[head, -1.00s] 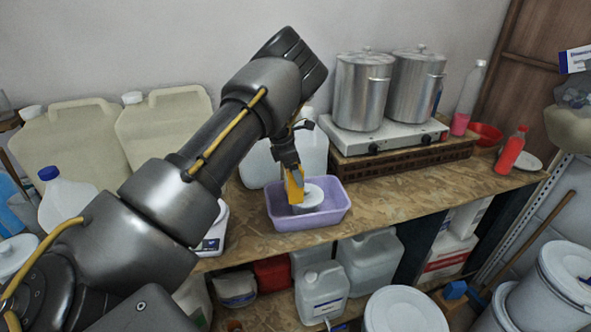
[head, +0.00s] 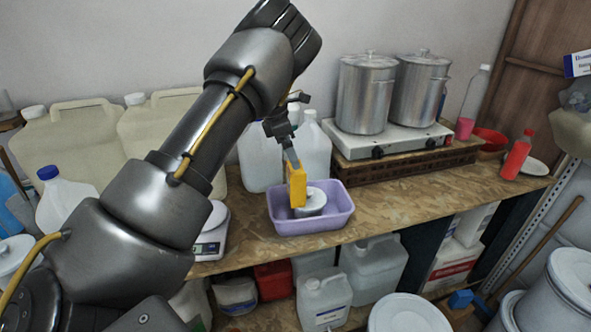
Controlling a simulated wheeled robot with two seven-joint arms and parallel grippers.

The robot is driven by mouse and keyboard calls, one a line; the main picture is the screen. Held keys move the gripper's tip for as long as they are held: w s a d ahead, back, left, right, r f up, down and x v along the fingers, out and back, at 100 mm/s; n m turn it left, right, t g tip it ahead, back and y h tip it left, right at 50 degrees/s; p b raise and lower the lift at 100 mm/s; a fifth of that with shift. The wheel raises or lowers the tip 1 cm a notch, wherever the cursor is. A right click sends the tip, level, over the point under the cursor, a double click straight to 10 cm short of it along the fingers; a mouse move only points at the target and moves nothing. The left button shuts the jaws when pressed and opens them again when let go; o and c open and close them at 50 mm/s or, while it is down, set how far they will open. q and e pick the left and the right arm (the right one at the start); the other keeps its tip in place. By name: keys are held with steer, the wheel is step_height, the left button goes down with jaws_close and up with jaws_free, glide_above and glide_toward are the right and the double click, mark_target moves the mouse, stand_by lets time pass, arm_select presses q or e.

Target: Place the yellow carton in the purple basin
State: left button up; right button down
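The yellow carton (head: 298,188) hangs upright above the purple basin (head: 334,217). My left gripper (head: 291,160) is at the carton's top, and a grey finger lies against it; it appears shut on the carton. The carton's lower end overlaps the basin's inside in this view, and I cannot tell whether it touches anything there. A round white and grey object (head: 315,200) sits in the basin beside the carton. My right gripper is not in view.
Large translucent jugs (head: 310,150) stand behind the basin. Two steel pots (head: 365,95) sit on a white stove (head: 397,140) to the right. A white scale (head: 209,240) is left of the basin. Bare wooden bench top (head: 400,195) lies right of the basin.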

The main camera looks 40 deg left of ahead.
arm_select(q)
steer(key=v, duration=0.4)
steer(key=shift+b, duration=0.35)
